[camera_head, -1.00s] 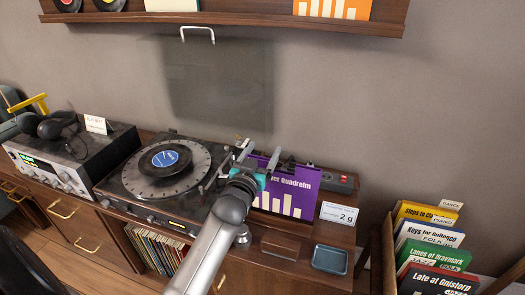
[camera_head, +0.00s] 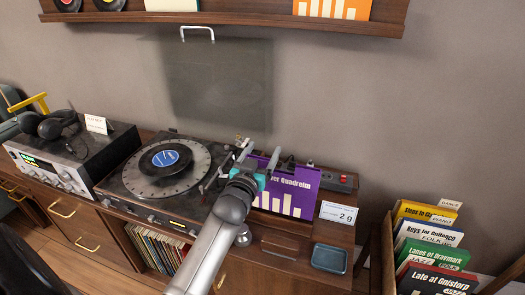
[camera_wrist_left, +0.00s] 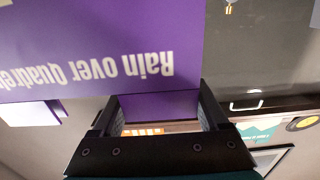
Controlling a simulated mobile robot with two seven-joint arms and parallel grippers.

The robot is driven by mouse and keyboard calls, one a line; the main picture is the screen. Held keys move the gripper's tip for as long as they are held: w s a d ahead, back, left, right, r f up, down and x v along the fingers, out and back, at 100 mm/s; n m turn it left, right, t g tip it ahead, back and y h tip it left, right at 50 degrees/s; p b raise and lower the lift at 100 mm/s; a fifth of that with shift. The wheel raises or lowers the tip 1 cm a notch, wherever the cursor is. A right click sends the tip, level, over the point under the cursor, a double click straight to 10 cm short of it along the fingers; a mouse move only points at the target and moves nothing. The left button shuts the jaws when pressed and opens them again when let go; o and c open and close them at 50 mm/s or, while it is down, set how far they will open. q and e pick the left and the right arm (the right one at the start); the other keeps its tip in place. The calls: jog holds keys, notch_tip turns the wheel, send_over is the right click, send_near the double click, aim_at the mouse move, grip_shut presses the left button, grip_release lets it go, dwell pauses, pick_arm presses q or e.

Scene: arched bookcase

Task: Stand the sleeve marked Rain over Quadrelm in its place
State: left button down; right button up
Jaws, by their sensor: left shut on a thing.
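The purple sleeve (camera_head: 294,188) stands upright on the cabinet top, right of the turntable, with part of its title and pale bars showing. In the left wrist view the sleeve (camera_wrist_left: 90,40) reads "Rain over Quadrelm", upside down, with the end cut off by the frame edge. My left gripper (camera_head: 268,172) is shut on the sleeve near its upper left part and hides the start of the title. The jaws of this gripper (camera_wrist_left: 160,112) also show in the left wrist view, with purple between them. My right gripper is not in view.
The turntable (camera_head: 165,170) with its raised clear lid is close on the left. A white card (camera_head: 338,212) and a blue tray (camera_head: 330,258) lie right of the sleeve. A crate of sleeves with dividers (camera_head: 390,262) stands at the far right. A wall shelf (camera_head: 230,18) is above.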

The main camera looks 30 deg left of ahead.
pick_arm(q)
jog(key=shift+p, duration=0.5)
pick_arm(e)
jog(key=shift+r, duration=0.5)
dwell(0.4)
pick_arm(q)
jog(key=shift+f+b, duration=1.4)
jog(key=shift+f, duration=0.65)
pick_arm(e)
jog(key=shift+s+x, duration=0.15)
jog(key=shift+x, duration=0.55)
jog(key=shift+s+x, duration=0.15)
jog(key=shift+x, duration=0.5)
pick_arm(q)
grip_release()
jog(key=p+v, duration=0.4)
jog(key=v, duration=1.1)
jog(key=shift+s+p, duration=0.2)
jog(key=shift+p, duration=0.1)
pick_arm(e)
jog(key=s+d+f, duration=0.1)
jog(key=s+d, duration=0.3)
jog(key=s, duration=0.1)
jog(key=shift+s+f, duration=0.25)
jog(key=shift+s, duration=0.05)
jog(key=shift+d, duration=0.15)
